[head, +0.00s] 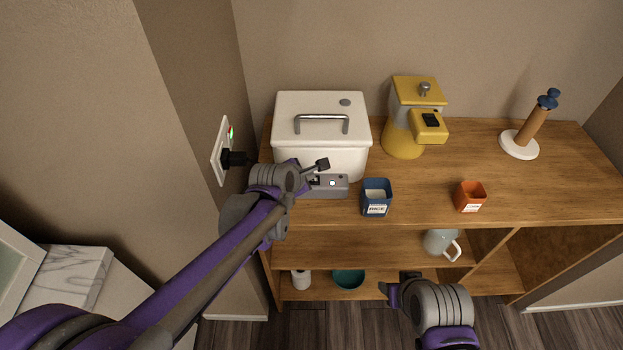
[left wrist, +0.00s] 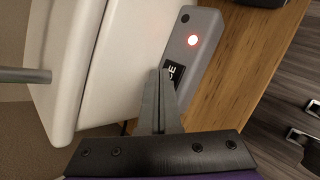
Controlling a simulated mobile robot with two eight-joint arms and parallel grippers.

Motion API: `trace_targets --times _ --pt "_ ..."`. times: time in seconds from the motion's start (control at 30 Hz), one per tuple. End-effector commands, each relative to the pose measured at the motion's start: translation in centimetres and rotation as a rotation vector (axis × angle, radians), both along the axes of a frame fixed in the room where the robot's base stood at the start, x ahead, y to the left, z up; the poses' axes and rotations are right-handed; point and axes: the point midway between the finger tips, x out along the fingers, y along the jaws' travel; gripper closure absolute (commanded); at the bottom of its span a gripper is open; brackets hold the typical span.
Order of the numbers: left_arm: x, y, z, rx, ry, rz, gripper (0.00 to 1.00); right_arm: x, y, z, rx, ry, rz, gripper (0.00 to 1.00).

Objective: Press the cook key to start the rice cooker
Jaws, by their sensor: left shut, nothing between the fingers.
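The white rice cooker (head: 310,150) stands at the left end of the wooden cabinet top, its lid shut. Its grey control panel (head: 338,192) juts from the front and also shows in the left wrist view (left wrist: 203,62). A round key glows red-white on it (left wrist: 193,40), with a small dark dot beside it and a dark lettered label (left wrist: 173,72) below. My left gripper (left wrist: 161,76) is shut and empty, its tips over or at the label, apart from the lit key; contact is unclear. My right gripper (head: 391,292) is low before the cabinet; its jaw state is unclear.
A black plug (head: 232,158) sits in the wall outlet beside a green light. A blue rice cup (head: 376,198) stands close right of the panel. The cabinet's front edge is below.

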Motion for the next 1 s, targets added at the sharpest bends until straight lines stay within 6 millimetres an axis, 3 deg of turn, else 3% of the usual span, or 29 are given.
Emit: trace_targets --times 1.0 --pt "0.0 0.0 1.5 0.0 0.0 0.0 1.0 0.3 0.0 1.0 0.0 -0.006 0.0 0.5"
